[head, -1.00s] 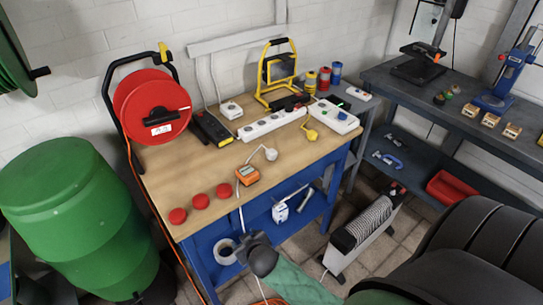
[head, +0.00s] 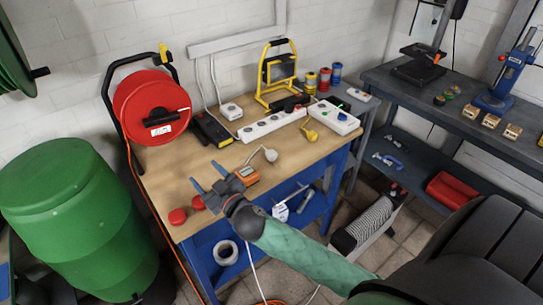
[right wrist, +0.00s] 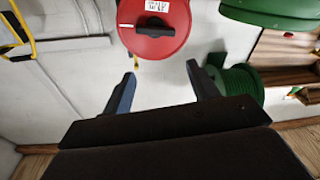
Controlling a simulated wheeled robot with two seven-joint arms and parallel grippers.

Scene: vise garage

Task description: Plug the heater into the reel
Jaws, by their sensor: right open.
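The red cable reel (head: 152,108) stands on its black frame at the back left of the wooden workbench; it also shows at the top of the right wrist view (right wrist: 155,30). A white plug (head: 270,154) on a pale cable lies on the bench; I cannot trace the whole cable. The heater (head: 365,226), white with a dark end, stands on the floor right of the bench. My right gripper (head: 206,178) is open and empty above the bench's front left, left of the white plug and apart from it. Its fingers also show in the right wrist view (right wrist: 161,85). My left gripper is out of view.
An orange meter (head: 247,175) lies beside my right gripper, and red round caps (head: 177,216) are near the front edge. A white power strip (head: 272,124), a yellow plug (head: 309,133) and a work lamp (head: 278,70) are behind. A green barrel (head: 70,215) stands left.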

